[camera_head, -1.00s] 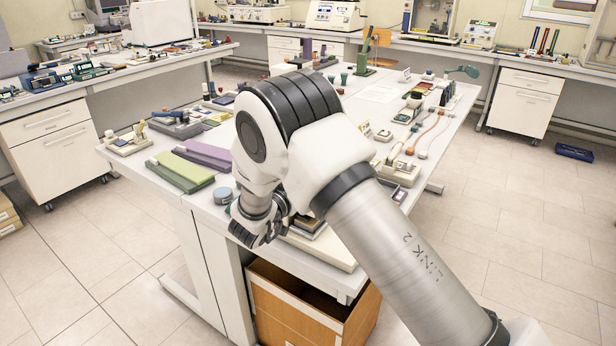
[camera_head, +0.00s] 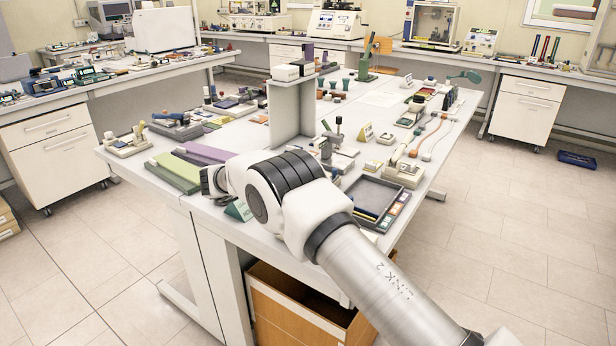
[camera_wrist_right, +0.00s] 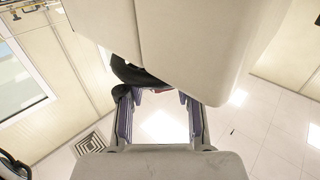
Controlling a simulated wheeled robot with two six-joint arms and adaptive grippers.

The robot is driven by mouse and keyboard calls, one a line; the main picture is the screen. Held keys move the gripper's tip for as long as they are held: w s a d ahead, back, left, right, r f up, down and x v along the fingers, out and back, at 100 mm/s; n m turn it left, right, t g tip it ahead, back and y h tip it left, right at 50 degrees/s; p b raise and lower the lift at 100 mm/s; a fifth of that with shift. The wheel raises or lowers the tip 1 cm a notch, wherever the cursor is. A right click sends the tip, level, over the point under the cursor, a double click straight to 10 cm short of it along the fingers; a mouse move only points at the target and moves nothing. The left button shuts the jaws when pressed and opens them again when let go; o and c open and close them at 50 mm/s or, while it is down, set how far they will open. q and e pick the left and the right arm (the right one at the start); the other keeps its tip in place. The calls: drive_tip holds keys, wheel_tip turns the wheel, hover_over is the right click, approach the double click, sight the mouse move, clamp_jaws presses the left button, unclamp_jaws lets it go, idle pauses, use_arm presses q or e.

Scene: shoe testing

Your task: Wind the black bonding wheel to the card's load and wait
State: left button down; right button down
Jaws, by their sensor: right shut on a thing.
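In the right wrist view a black curved part (camera_wrist_right: 135,75), which looks like the rim of the black bonding wheel, sits at the fingers of my right gripper (camera_wrist_right: 160,93). The gripper is shut on it. Large pale bodies cover much of this view and hide most of the wheel. In the head view my right arm reaches in from the lower right, and its dark wrist end (camera_head: 212,182) is over the table's front left. The arm hides the wheel there. A green tented card (camera_head: 238,210) stands near the table's front edge; its text is unreadable. My left gripper is out of view.
A grey upright stand (camera_head: 291,108) with pale blocks on top rises mid-table behind my arm. Green and purple cases (camera_head: 176,172) lie left of my wrist. An open wooden drawer (camera_head: 290,310) is below.

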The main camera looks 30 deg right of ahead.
drive_tip(key=shift+f+m+g, duration=0.1)
drive_tip(key=shift+m+g, duration=0.2)
drive_tip(key=shift+g, duration=0.3)
drive_tip(key=c, duration=0.7)
unclamp_jaws()
drive_tip(key=shift+d, duration=0.15)
drive_tip(key=shift+c, duration=0.2)
drive_tip(key=shift+s+d, duration=0.1)
drive_tip(key=shift+d, duration=0.05)
drive_tip(key=shift+a, duration=0.2)
